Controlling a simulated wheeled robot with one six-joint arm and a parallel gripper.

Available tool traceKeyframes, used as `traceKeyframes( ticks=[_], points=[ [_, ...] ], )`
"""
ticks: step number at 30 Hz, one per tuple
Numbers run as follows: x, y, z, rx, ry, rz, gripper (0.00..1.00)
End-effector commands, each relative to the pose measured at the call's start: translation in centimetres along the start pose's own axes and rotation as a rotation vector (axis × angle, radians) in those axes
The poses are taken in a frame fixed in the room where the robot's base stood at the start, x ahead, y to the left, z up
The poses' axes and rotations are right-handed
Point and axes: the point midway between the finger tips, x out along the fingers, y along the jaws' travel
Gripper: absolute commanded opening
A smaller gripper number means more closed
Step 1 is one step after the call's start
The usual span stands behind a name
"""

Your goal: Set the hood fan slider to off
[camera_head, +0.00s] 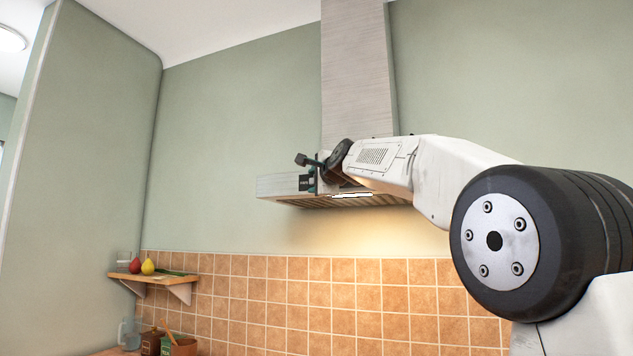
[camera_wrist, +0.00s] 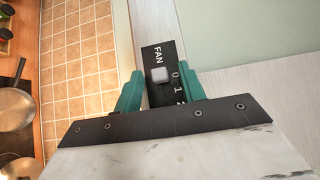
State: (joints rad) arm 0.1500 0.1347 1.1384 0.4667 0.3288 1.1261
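The hood fan slider is a small light grey knob (camera_wrist: 159,74) on a black panel (camera_wrist: 152,54) lettered FAN, with digits 0, 1 and 2 beside it. The knob appears level with the 0 mark. The panel is on the front of the metal range hood (camera_head: 283,186). My gripper (camera_wrist: 160,71) has its two teal fingers apart, one on each side of the knob, with gaps between. In the head view my gripper (camera_head: 311,181) is at the hood's front; the knob is too small to make out there.
The hood's light glows over an orange tiled wall (camera_head: 270,290). A wooden shelf (camera_head: 160,277) with fruit is at the lower left, with jars (camera_head: 150,342) below. In the wrist view a pan (camera_wrist: 14,108) lies at far left.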

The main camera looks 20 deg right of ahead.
Motion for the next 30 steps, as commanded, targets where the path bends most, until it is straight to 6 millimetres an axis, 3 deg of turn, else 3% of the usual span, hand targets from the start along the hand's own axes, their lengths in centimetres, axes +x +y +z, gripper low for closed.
traceKeyframes(
  ticks=[7,15,21,30],
  points=[
    [-0.9,0.0,0.1,0.0,-0.001,0.001,0.4],
    [-5.3,-0.1,0.0,0.0,0.001,-0.001,0.4],
    [-7.4,0.0,0.0,0.001,0.0,0.0,0.4],
    [-7.8,0.0,0.0,0.0,0.0,0.001,0.4]
  ],
)
